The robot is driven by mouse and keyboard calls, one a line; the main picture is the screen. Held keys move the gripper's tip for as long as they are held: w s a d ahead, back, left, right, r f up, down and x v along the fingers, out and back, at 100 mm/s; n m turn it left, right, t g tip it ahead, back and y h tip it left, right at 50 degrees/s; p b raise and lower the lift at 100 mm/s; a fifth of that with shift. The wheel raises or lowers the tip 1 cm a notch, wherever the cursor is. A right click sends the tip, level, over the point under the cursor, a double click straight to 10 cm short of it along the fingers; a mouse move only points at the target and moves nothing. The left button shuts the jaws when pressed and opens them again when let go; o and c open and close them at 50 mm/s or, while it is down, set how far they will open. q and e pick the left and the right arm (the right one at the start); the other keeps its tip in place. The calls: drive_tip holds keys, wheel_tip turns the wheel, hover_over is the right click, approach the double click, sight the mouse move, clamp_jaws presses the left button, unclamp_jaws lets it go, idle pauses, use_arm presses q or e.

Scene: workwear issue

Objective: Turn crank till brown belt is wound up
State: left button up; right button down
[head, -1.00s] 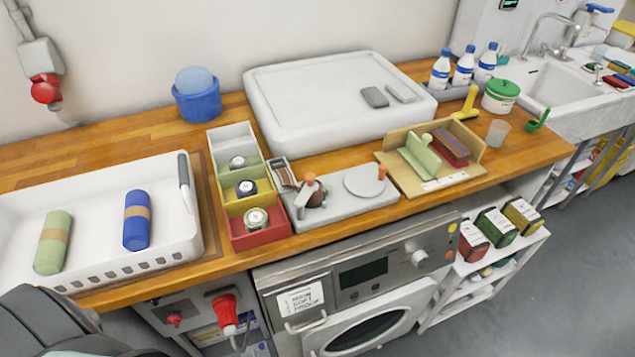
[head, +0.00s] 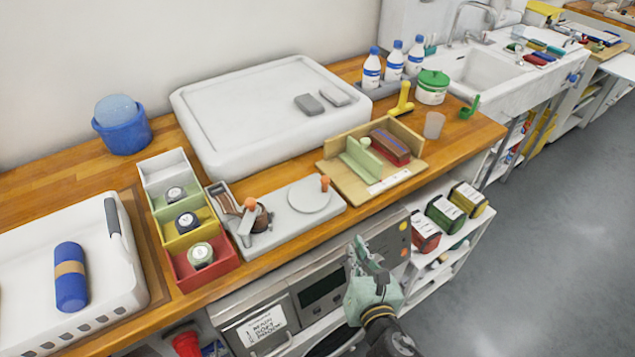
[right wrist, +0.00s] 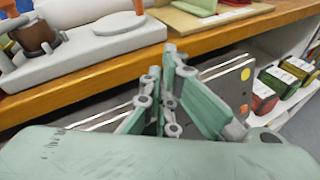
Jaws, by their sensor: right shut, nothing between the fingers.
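The winding device is a light grey base (head: 279,232) on the wooden counter, with a round grey disc (head: 309,197) on its right part. The brown belt (head: 262,218) is a roll at the left part, with a grey crank (head: 246,226) ending in an orange knob (head: 250,203) beside it. A strip of brown belt shows in the narrow tray at its left. In the right wrist view the brown roll (right wrist: 37,38) is at the upper left. My right gripper (head: 357,245) is shut and empty, in front of the counter, right of and below the device. My left gripper is out of view.
The machine front (head: 290,312) lies below the counter edge.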

wheel_tip(320, 180, up, 7)
drive_tip(key=a+n+t+y, duration=0.1)
drive_tip(key=a+n, duration=0.1)
drive_tip(key=n, duration=0.1)
drive_tip(key=p, duration=0.2)
approach(328, 182)
drive_tip(key=x, duration=0.7)
drive_tip(key=shift+f, duration=0.1)
drive_tip(key=shift+w+d+n+y, duration=0.1)
drive_tip(key=shift+n+y, duration=0.2)
